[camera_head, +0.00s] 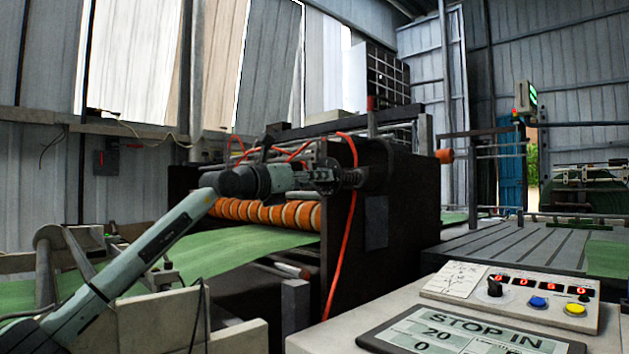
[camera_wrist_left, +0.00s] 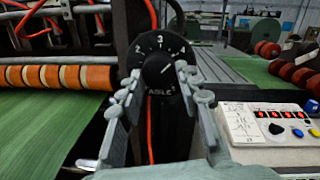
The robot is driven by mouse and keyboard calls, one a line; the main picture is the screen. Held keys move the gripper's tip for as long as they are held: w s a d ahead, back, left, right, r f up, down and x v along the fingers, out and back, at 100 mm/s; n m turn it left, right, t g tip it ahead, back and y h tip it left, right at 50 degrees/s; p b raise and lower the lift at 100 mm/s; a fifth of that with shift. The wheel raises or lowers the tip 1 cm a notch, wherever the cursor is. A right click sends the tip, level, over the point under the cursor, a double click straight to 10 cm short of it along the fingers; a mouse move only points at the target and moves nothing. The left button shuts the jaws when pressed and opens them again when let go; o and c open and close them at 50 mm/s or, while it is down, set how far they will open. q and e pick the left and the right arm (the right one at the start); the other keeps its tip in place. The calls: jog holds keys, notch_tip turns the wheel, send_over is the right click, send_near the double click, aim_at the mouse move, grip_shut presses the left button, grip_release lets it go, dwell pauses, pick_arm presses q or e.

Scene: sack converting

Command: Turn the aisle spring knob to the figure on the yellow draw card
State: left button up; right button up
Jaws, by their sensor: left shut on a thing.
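The aisle spring knob (camera_wrist_left: 158,70) is a black round knob on a black dial marked AISLE, with white figures around it. Its white pointer line points to the upper right, past the 3; the figure there is too small to read surely. In the head view the dial (camera_head: 353,178) shows edge-on on the dark machine's side. My left gripper (camera_head: 335,178) reaches it from the left; in the wrist view its fingers (camera_wrist_left: 159,76) are shut on the knob from both sides. I cannot make out a yellow draw card. My right gripper is not in view.
A dark machine frame (camera_head: 385,220) with orange rollers (camera_head: 265,213) and a green sheet (camera_head: 210,255) stands around my left arm. Red hoses hang near the dial. A control box (camera_head: 510,295) with a black knob, blue and yellow buttons, and a STOP IN screen (camera_head: 460,335) are at right.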

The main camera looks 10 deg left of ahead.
pick_arm(q)
jog(key=shift+r+m, duration=0.1)
jog(key=shift+m, duration=0.6)
jog(key=o, duration=1.2)
jog(key=shift+c, duration=0.2)
jog(key=shift+a, duration=0.1)
jog(key=v, duration=1.2)
